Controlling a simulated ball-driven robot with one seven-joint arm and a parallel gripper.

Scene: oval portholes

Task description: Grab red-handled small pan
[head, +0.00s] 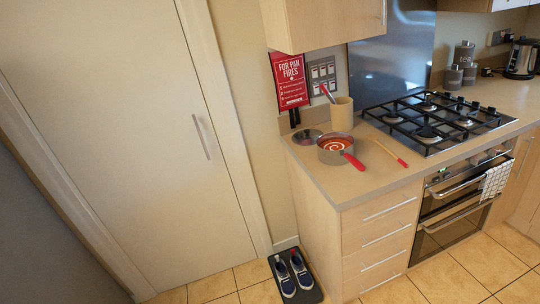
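The small pan (335,149) sits on the left end of the worktop in the head view. It has a metal body, what looks like red contents with a pale swirl, and a red handle (353,161) that points toward the front right. My gripper is not in view.
A lid (306,136), a utensil pot (342,113) and a red-tipped wooden utensil (391,153) are near the pan on the worktop (370,184). A gas hob (437,121) is to the right. A wall cupboard (327,22) hangs above. Shoes (293,273) lie on a floor mat.

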